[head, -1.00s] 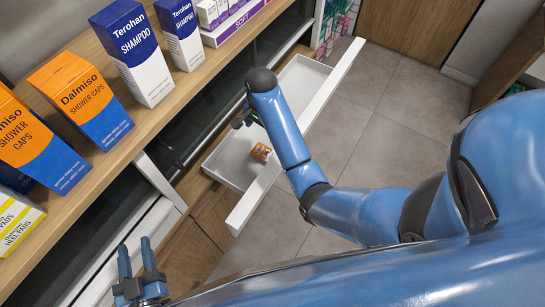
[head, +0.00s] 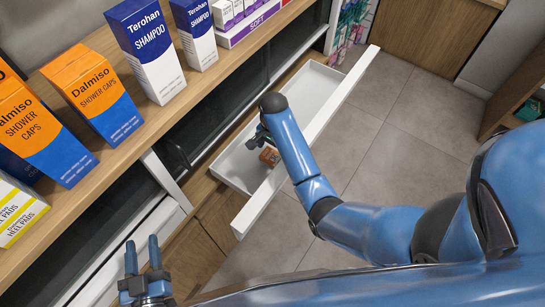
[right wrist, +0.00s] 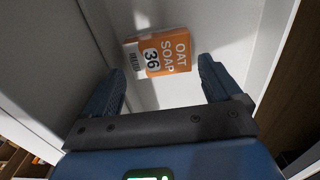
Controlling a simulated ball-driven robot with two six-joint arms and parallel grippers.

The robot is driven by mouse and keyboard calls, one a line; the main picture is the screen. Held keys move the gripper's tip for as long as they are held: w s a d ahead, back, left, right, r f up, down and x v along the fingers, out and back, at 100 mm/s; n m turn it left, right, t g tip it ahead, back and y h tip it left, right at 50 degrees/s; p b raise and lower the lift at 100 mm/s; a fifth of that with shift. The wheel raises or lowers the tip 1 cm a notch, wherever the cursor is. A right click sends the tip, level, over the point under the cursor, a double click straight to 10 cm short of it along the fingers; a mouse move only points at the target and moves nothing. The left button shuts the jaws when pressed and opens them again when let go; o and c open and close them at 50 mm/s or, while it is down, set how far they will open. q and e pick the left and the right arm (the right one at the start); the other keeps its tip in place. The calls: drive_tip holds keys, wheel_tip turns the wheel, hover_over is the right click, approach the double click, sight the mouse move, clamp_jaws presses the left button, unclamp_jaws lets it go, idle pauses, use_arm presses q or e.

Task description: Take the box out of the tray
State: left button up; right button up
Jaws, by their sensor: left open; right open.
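The orange and white box (head: 269,155), marked "OAT SOAP 36" in the right wrist view (right wrist: 158,54), lies in the white open tray (head: 237,168). The tray's pale floor also shows in the right wrist view (right wrist: 185,20). My right gripper (head: 258,138) is over the tray, close to the box. In the right wrist view its two blue fingers (right wrist: 162,85) are apart and empty, with the box just beyond the fingertips, roughly between them. My left gripper (head: 143,255) is open and empty at the lower left, away from the tray.
A wooden shelf (head: 140,120) above the tray holds shampoo boxes (head: 146,50), shower caps boxes (head: 93,94) and heel pads (head: 15,212). The tray's long front panel (head: 305,145) borders open grey tiled floor (head: 390,155).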

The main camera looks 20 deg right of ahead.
sight(273, 155)
drive_tip(key=shift+f+p, duration=0.3)
drive_tip(key=shift+f, duration=1.35)
drive_tip(key=shift+c, duration=0.3)
drive_tip(key=c, duration=0.6)
drive_tip(key=shift+c, duration=0.3)
drive_tip(key=shift+r, duration=0.1)
